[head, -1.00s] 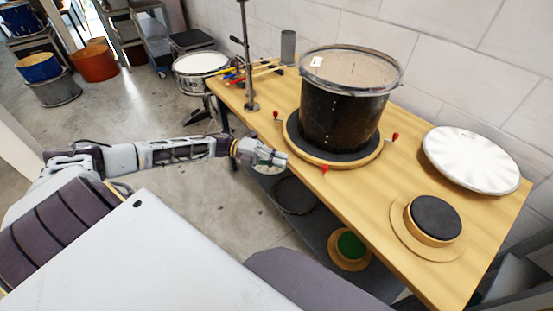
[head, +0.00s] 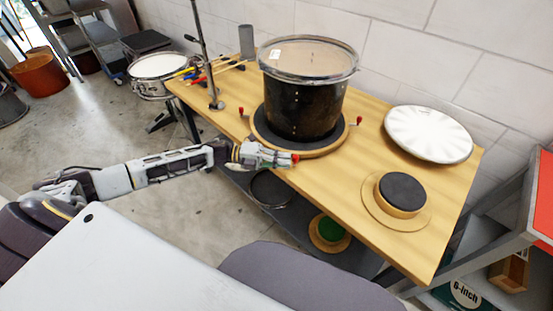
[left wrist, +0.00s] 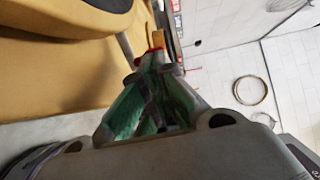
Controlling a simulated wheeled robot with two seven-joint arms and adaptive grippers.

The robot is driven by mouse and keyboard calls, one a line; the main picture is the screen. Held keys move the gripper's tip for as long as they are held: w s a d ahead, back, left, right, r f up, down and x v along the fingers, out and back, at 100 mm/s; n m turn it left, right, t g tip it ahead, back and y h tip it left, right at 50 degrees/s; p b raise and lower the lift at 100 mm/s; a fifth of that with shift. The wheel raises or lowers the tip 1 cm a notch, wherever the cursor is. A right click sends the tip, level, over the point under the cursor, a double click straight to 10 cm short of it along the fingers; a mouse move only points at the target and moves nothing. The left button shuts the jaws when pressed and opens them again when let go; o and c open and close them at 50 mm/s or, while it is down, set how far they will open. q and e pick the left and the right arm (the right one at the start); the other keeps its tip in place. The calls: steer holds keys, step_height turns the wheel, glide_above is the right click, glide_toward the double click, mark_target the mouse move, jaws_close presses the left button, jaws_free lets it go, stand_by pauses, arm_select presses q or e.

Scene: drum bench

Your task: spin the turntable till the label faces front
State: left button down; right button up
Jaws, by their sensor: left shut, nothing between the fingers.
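The turntable (head: 325,149) is a round wooden base with a dark top and red-tipped pegs around its edge. It sits on the wooden bench near the front edge. A black drum (head: 300,105) with a clear head stands upright on it. A small white label (head: 275,55) shows at the left of the drum's top. My left gripper (head: 286,160) is shut and empty, with its tips at the front red peg (head: 295,158); I cannot tell whether they touch. In the left wrist view, the green fingers (left wrist: 155,65) are close together by a red spot. My right gripper is out of view.
A white drumhead (head: 428,133) and a round dark pad (head: 402,191) lie on the bench to the right. A metal stand (head: 206,60) and sticks are at the left. A shelf below holds a green-topped round piece (head: 331,230). A rack stands at the right.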

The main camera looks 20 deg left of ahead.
arm_select(q)
steer(key=shift+d, duration=0.1)
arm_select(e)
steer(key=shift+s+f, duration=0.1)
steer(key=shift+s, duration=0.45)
arm_select(q)
steer(key=shift+d, duration=0.1)
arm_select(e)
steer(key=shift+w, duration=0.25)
